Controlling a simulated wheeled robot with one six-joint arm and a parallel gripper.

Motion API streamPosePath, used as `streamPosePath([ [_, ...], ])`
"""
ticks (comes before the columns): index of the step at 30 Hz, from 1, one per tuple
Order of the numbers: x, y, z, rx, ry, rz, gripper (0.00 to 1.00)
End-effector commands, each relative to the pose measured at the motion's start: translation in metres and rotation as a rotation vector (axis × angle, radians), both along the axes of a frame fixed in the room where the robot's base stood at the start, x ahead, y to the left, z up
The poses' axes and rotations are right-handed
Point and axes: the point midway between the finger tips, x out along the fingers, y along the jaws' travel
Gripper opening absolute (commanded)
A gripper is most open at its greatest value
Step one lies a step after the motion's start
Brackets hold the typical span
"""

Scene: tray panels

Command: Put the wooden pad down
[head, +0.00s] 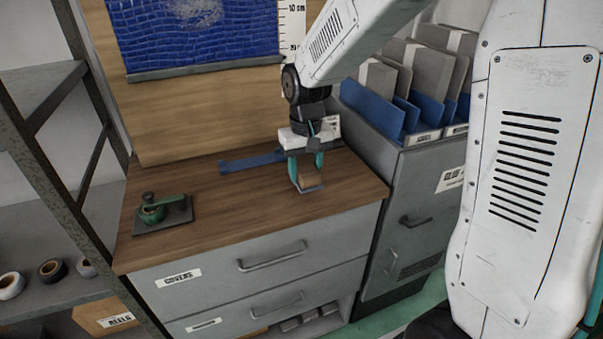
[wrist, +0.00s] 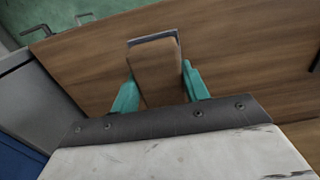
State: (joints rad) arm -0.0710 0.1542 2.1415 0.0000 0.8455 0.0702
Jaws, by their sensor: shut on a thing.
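My gripper (head: 306,168) is over the right part of the wooden worktop (head: 215,222), near its front edge. Its teal fingers are shut on the wooden pad (wrist: 157,72), a small brown block with a grey edge at its far end. In the wrist view the pad sits between the two fingertips (wrist: 158,88). In the head view the pad (head: 308,184) shows below the fingers, close to the worktop. I cannot tell whether it touches the surface.
A blue strip (head: 252,161) lies on the worktop behind the gripper. A green tool on a dark plate (head: 163,216) is at the left. A grey file bin (head: 428,165) with folders stands at the right. The middle front of the worktop is clear.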

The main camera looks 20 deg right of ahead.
Motion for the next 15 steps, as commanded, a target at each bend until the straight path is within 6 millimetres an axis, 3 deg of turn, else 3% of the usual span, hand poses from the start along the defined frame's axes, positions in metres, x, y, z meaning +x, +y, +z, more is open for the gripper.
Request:
streamPosePath([
  [3, 0.021, -0.002, -0.003, 0.0, 0.002, -0.001, 0.27],
  [6, 0.029, -0.003, -0.003, 0.0, 0.001, -0.001, 0.27],
  [11, 0.031, -0.003, -0.013, 0.0, 0.002, 0.0, 0.27],
  [15, 0.03, -0.003, -0.033, 0.0, 0.004, 0.0, 0.27],
])
